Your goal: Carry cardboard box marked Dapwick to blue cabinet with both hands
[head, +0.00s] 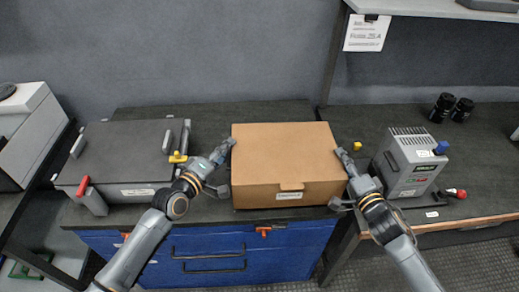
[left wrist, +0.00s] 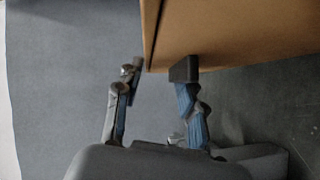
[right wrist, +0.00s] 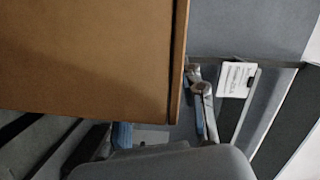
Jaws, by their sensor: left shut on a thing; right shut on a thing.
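The brown cardboard box (head: 285,155) is in the middle of the head view, over the dark top of the blue cabinet (head: 200,270). Whether it rests on the top or hangs just above it, I cannot tell. Its small front label is too small to read. My left gripper (head: 226,168) is shut on the box's left side, and my right gripper (head: 340,178) is shut on its right side. In the left wrist view the box (left wrist: 235,35) shows by the fingers. In the right wrist view the box (right wrist: 85,60) fills the upper left, partly hiding the fingers.
A dark grey case (head: 125,150) with a red-handled part stands left of the box. A grey power unit (head: 408,160) stands right, on the adjoining bench. Two black cylinders (head: 452,107) stand behind it. A grey wall (head: 200,50) closes the back.

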